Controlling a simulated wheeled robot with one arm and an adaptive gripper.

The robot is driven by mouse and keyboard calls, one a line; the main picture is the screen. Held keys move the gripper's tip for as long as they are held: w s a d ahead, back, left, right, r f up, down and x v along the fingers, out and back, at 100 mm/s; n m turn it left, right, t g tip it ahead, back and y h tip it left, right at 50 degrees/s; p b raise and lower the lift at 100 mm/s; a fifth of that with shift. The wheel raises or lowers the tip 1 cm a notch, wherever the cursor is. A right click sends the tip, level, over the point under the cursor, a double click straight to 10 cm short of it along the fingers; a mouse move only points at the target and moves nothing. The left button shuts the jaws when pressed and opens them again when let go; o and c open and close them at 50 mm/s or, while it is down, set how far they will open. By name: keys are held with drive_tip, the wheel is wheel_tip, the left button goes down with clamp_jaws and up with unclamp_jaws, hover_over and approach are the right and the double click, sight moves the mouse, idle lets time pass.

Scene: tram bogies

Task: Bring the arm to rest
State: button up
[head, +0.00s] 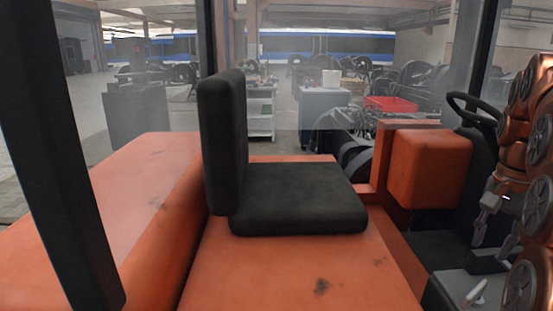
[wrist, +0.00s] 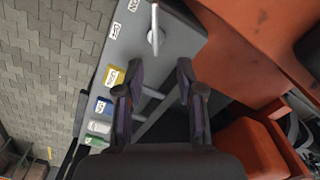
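My copper-coloured arm (head: 535,150) is folded along the right edge of the head view. My gripper (head: 491,246) hangs fingers-down above a grey console. In the wrist view my gripper (wrist: 160,75) shows two dark fingers spread apart, with nothing visibly held between them. A light metal lever (wrist: 154,32) stands on the grey console (wrist: 122,50) beyond the fingertips, apart from them. The lever also shows in the head view (head: 475,293), low at the right.
A black seat (head: 297,197) stands on the orange vehicle body (head: 290,270). A steering wheel (head: 472,108) and an orange block (head: 428,168) are near the arm. The console carries yellow (wrist: 115,77) and blue (wrist: 103,106) labelled parts. Dark posts frame the cab.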

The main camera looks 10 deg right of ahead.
drive_tip(key=s+a+f+n+p, duration=0.2)
drive_tip(key=s+a+n, duration=0.1)
drive_tip(key=a, duration=0.5)
drive_tip(key=s+a+f+n+g+p, duration=0.1)
drive_tip(key=s+a+f+n, duration=0.15)
drive_tip(key=a, duration=0.55)
drive_tip(key=s+a+f+n+p, duration=0.2)
drive_tip(key=s+a+n, duration=0.15)
drive_tip(key=a, duration=0.35)
drive_tip(key=s+a+f+n+p, duration=0.2)
drive_tip(key=s+a+f+n, duration=0.2)
drive_tip(key=s, duration=0.4)
drive_tip(key=shift+s+a+f+g, duration=0.15)
drive_tip(key=shift+a+f+g, duration=0.2)
drive_tip(key=shift+a, duration=0.2)
